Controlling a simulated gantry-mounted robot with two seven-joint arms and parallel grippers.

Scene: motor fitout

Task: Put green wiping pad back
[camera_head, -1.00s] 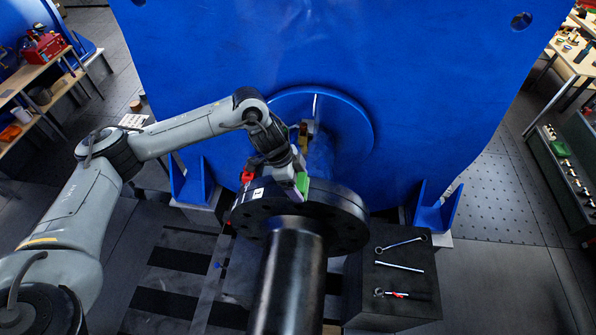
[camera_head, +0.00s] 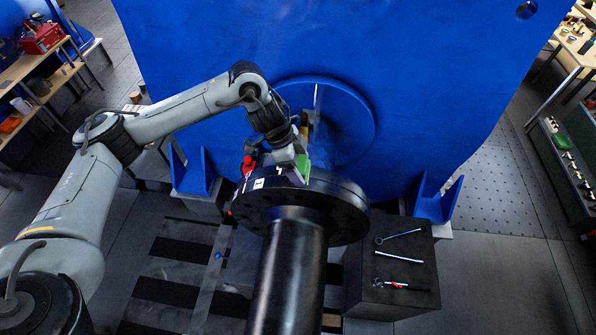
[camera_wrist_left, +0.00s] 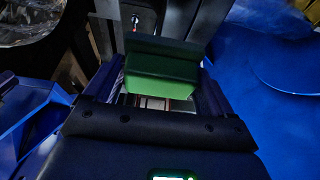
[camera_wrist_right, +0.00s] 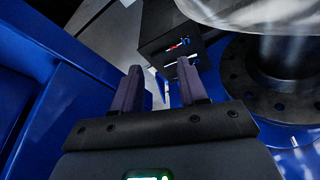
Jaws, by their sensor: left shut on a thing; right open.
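The green wiping pad (camera_head: 302,164) is a small green block held in my left gripper (camera_head: 295,172), just above and behind the black flange (camera_head: 330,205) in the head view. In the left wrist view the pad (camera_wrist_left: 163,72) sits between the fingers of the left gripper (camera_wrist_left: 162,85), its green face towards the camera. I cannot tell whether the pad touches the flange. My right gripper (camera_wrist_right: 160,88) is open and empty in the right wrist view, low beside a blue structure. It does not show in the head view.
A black block (camera_head: 360,285) right of the shaft (camera_head: 290,275) carries wrenches and a rod. A red object (camera_head: 248,167) is beside the left gripper. The large blue housing (camera_head: 420,80) fills the back. Benches stand at both sides. A green item (camera_head: 560,141) lies on the right shelf.

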